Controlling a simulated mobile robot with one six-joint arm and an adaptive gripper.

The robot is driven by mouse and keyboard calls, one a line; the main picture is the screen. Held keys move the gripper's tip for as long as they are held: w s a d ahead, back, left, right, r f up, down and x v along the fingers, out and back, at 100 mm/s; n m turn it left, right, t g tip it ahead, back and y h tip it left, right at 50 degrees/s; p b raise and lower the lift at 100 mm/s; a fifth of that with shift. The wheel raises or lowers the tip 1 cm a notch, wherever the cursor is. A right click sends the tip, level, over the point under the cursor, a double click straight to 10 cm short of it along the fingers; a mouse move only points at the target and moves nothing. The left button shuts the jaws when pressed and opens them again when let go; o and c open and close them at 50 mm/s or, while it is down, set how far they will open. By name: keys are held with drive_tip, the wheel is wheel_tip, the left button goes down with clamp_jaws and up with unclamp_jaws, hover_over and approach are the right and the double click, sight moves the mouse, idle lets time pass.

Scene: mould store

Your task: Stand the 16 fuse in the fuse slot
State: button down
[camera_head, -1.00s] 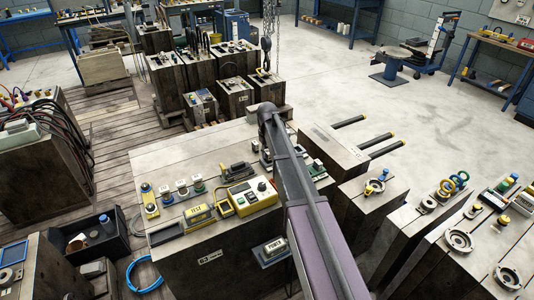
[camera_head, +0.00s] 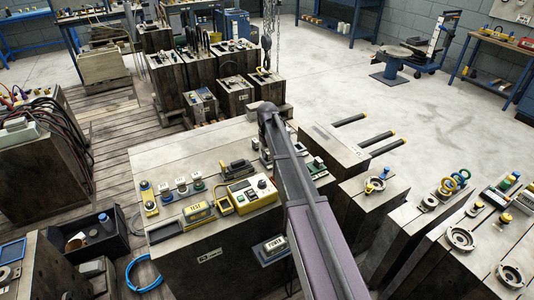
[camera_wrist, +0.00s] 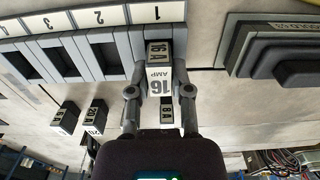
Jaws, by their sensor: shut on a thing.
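In the wrist view my gripper (camera_wrist: 159,92) is shut on the 16 fuse (camera_wrist: 158,82), a block with a white "16 AMP" label and a "16 A" mark on its dark end. One finger is on each side of it. Its far end is in line with the right-hand opening of a grey fuse holder (camera_wrist: 122,48), under a number strip. I cannot tell how far it is inside. Several dark openings to its left look empty. In the head view my arm hides the gripper and the fuse.
Loose fuses lie nearby: an 8 A one (camera_wrist: 167,114) behind my gripper and two dark ones (camera_wrist: 66,118) at left. A stepped grey block (camera_wrist: 280,47) stands at right. In the head view a yellow-and-white meter (camera_head: 250,192) sits on the bench top (camera_head: 165,160).

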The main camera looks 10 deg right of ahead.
drive_tip(key=shift+c, duration=2.3)
unclamp_jaws()
drive_tip(key=c, duration=0.4)
drive_tip(key=shift+o, duration=0.2)
drive_tip(key=shift+r+p, duration=0.9)
drive_tip(key=shift+r+p, duration=2.85)
drive_tip(key=shift+p, duration=0.05)
drive_tip(key=s+r+m+p, duration=0.1)
drive_tip(key=s+r+p, duration=0.1)
drive_tip(key=s, duration=1.2)
drive_tip(key=s+r+m+p, duration=0.2)
drive_tip(key=s, duration=1.3)
drive_tip(key=shift+s+r+m+p, duration=0.25)
drive_tip(key=shift+r+m+p, duration=0.05)
drive_tip(key=shift+r, duration=0.05)
